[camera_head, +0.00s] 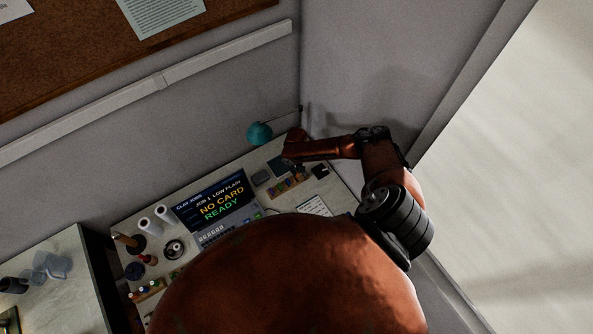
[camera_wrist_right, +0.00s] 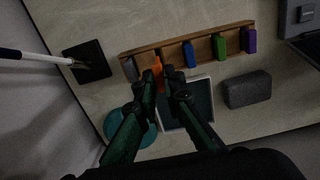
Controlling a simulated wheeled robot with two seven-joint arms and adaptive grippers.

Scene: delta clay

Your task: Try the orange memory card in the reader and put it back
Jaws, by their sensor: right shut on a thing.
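The orange memory card (camera_wrist_right: 157,73) shows in the right wrist view, between my right gripper's fingertips (camera_wrist_right: 165,84). The gripper is shut on it. The card is at the wooden card rack (camera_wrist_right: 174,47), between the grey and blue cards; I cannot tell whether it is seated or lifted. In the head view my right gripper (camera_head: 291,165) is above the rack (camera_head: 288,187), and the card there is too small to make out. The display (camera_head: 222,205) reads "NO CARD" and "READY". A dark device with a grey part (camera_wrist_right: 305,14) is at the upper right; I cannot tell if it is the reader.
Grey, blue (camera_wrist_right: 190,54), green (camera_wrist_right: 219,46) and purple cards stand in the rack. A dark shallow tray (camera_wrist_right: 207,88) and a grey block (camera_wrist_right: 247,89) lie beside it. A teal lamp (camera_head: 259,133) stands near the wall.

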